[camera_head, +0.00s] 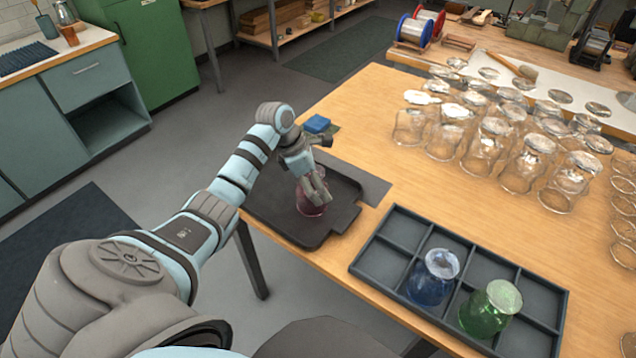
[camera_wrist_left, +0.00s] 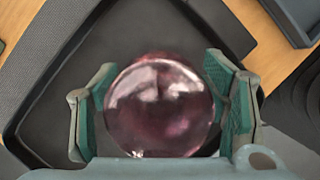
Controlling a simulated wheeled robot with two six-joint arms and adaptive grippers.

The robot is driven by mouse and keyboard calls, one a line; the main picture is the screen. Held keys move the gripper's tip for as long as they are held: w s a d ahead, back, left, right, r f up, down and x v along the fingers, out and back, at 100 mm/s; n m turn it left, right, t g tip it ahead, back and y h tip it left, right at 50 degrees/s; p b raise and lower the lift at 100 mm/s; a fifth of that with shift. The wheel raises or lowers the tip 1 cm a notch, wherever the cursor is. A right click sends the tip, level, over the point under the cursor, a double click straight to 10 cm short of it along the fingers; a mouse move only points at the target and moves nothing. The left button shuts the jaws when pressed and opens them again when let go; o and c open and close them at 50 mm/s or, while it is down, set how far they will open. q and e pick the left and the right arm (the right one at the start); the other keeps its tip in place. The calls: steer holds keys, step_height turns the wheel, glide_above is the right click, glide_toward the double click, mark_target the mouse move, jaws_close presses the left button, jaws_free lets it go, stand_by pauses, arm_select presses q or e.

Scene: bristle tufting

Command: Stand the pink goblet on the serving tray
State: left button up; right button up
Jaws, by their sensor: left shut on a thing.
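The pink goblet (camera_head: 311,204) is over the dark serving tray (camera_head: 275,225) at the table's left edge. In the left wrist view the goblet (camera_wrist_left: 160,108) is a round, glossy pink shape between the two green-padded fingers. My left gripper (camera_head: 316,190) points down and is shut on the goblet, hiding part of it. The serving tray (camera_wrist_left: 130,30) lies beneath it in the wrist view. I cannot tell whether the goblet's base touches the tray. My right gripper is not in view.
A divided grey crate (camera_head: 385,262) holds a blue glass (camera_head: 433,277) and a green glass (camera_head: 490,308) to the right of the tray. Several clear jars (camera_head: 485,147) stand at the back right. A blue item (camera_head: 317,123) lies behind the tray. Bare table separates tray and jars.

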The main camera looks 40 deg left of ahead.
arm_select(q)
steer(key=shift+f, duration=0.1)
steer(key=o, duration=1.4)
steer(key=p+v, duration=0.1)
steer(key=v, duration=1.1)
